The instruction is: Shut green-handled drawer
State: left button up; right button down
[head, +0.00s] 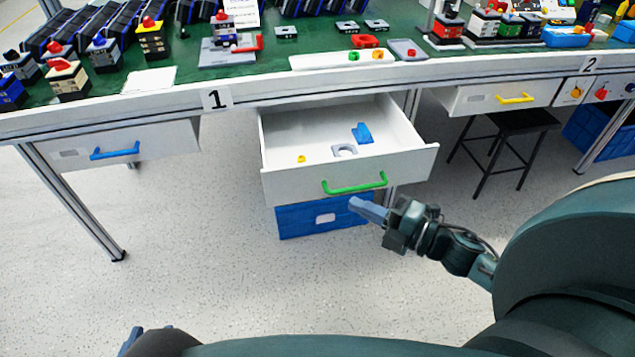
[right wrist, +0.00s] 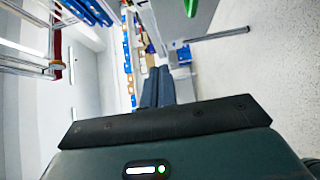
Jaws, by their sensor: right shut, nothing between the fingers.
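The green-handled drawer (head: 290,182) is pulled out under the table in the head view. Its green handle (head: 355,187) runs across the lower right of its white front. Inside lie a blue part (head: 362,132), a grey part (head: 344,150) and a small yellow piece (head: 301,158). My right gripper (head: 354,203) is shut and empty, its fingertips near and just below the handle; I cannot tell if they touch. In the right wrist view its fingers (right wrist: 157,88) lie together, and a green bit (right wrist: 191,8) shows at the top. Only a tip of my left gripper (head: 131,339) shows bottom left.
A blue box (head: 300,222) stands below the drawer. A closed blue-handled drawer (head: 115,150) is to the left, a yellow-handled drawer (head: 500,97) to the right. A black stool (head: 520,122) stands at right. Floor in front is clear on the left.

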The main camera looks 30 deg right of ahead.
send_near(301, 167)
jog(key=w+a, duration=0.1)
jog(key=a, duration=0.3)
jog(key=shift+w+d+b, duration=0.15)
jog(key=shift+w+b, duration=0.2)
jog(key=shift+w, duration=0.6)
jog(key=shift+w+d+b, duration=0.2)
jog(key=shift+w+b, duration=0.15)
jog(key=shift+w, duration=0.65)
pick_arm(q)
jog(key=shift+w+d+f+m, duration=0.1)
jog(key=shift+d+f+m, duration=0.05)
jog(key=shift+f, duration=0.3)
jog(key=shift+w+d+f+m, duration=0.1)
jog(key=shift+d+f+m, duration=0.05)
jog(key=shift+f, duration=0.3)
